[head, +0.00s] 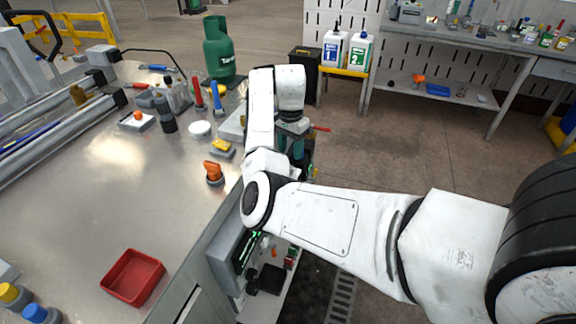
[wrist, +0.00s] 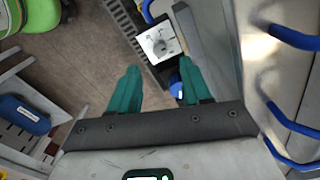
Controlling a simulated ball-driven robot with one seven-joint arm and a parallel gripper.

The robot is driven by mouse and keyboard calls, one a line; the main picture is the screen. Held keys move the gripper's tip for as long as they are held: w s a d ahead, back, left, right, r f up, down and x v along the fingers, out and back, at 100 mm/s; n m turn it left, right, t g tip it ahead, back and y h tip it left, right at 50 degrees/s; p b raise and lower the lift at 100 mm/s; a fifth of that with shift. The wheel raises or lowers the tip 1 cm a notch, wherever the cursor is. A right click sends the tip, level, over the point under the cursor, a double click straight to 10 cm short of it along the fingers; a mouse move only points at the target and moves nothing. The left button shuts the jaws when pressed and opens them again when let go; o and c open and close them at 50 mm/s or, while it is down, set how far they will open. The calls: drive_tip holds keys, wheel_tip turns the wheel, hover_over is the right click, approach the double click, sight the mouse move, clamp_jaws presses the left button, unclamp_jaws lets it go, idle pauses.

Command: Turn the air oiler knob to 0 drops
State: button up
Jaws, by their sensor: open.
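In the wrist view, a square white dial plate (wrist: 160,42) with a small central knob and dark markings sits on a black box just past my fingertips; it may be the air oiler knob, but the markings are too small to read. A small blue part (wrist: 175,86) is partly hidden by the right finger. In the head view, my gripper (head: 297,146) points down beside the bench's right edge, partly hidden by my arm. The dial is not clear there.
The metal bench (head: 80,205) holds a red tray (head: 132,277), an orange-topped knob (head: 213,173) and several small items. A green gas bottle (head: 219,50) stands at its far end. Blue hooked handles (wrist: 285,120) are close on the wrist view's right. Floor (head: 410,130) is open to the right.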

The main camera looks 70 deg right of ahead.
sight(290, 167)
wheel_tip(290, 167, down, 7)
drive_tip(key=shift+r, duration=0.1)
drive_tip(key=shift+c, duration=0.3)
drive_tip(key=shift+d, duration=0.1)
clamp_jaws()
